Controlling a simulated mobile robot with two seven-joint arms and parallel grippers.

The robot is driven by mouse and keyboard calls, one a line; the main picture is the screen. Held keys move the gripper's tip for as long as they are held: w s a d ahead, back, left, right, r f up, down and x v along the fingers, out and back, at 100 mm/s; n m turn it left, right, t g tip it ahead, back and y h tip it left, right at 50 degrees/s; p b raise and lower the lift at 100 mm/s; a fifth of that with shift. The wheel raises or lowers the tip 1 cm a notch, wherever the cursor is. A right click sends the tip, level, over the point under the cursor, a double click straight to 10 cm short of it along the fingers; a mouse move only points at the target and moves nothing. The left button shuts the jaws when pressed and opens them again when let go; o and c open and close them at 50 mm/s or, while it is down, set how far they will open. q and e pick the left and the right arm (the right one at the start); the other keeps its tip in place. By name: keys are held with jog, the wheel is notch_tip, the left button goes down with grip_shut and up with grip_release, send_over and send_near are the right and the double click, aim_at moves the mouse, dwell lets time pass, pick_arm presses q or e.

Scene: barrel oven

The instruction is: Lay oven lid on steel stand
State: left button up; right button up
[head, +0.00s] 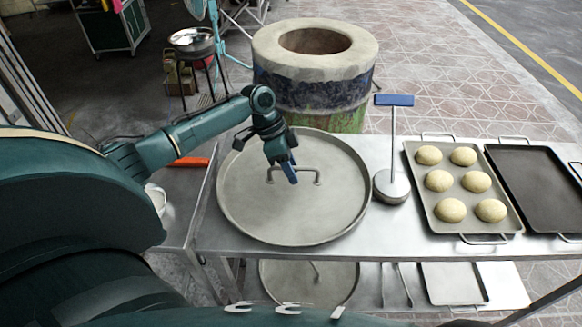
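The oven lid (245,205) is a large round grey metal disc with a bar handle (318,178) in its middle. It appears to lie flat on the left part of the steel stand (400,231), a long metal table. My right gripper is not in view.
The barrel oven (300,72) stands behind the table, its round top open. A blue-handled tool with a round base (391,187) stands right of the lid. Farther right are a tray of dough balls (455,207) and a dark tray (540,180). A lower shelf holds a round plate (290,285).

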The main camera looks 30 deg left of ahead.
pick_arm(q)
jog(key=v, duration=1.2)
dwell(0.3)
